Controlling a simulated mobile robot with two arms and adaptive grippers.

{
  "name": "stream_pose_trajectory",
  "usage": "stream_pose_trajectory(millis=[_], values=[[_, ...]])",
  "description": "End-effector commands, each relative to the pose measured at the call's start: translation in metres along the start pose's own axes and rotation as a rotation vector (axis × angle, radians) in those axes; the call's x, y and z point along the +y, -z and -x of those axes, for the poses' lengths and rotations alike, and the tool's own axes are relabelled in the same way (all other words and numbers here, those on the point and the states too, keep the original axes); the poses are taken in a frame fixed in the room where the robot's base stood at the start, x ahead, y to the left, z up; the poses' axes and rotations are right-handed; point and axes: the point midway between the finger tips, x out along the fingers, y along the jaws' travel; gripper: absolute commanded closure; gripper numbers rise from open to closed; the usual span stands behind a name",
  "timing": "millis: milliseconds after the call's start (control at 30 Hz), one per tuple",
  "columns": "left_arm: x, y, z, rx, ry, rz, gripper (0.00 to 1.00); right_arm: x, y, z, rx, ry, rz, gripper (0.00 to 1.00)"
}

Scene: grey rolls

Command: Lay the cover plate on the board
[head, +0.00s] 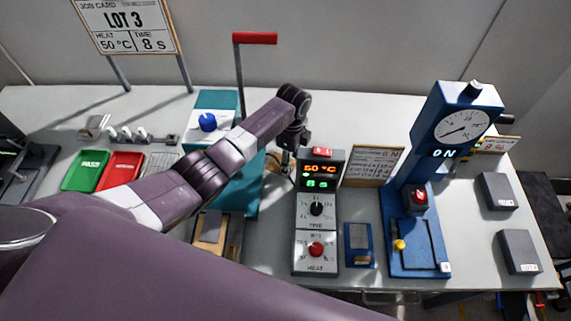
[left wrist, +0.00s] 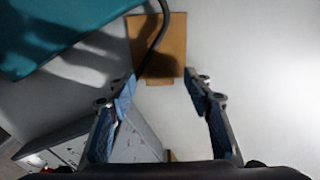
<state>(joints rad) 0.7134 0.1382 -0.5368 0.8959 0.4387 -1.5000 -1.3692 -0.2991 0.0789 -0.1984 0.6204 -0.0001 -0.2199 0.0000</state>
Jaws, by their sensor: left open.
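My left gripper (head: 284,163) hangs over the table between the teal press (head: 243,185) and the grey control box, partly hidden by its own wrist. In the left wrist view its two fingers (left wrist: 160,100) are spread with nothing between them. A flat brown square piece (left wrist: 172,58) with a small tab lies beyond the fingertips, crossed by a dark cable. I cannot tell whether it is the cover plate or the board. In the head view a tan piece with a grey rectangle on it (head: 211,230) lies at the press's front, partly hidden by my arm. My right gripper is out of view.
The control box (head: 316,225) shows 50 °C and 8 s. A blue press with dial (head: 418,230), a small blue block (head: 359,245) and two grey boxes (head: 519,252) stand right. Green (head: 86,170) and red (head: 120,171) trays lie left. A job card (head: 126,25) stands behind.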

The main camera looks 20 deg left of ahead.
Motion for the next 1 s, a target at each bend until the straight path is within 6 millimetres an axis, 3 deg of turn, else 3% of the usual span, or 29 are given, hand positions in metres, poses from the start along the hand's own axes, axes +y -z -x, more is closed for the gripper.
stream_pose_trajectory(millis=[33,433,733,1000], values=[[0.0,0.0,0.0,0.0,0.0,0.0,0.56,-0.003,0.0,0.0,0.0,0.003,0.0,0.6],[0.0,0.0,0.001,0.0,0.0,0.0,0.98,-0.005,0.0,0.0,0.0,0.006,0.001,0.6],[-0.001,0.0,0.008,0.0,0.003,0.0,0.98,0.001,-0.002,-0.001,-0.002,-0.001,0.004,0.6],[-0.002,-0.001,0.053,-0.001,0.005,-0.002,0.98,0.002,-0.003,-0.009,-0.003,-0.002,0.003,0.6]])
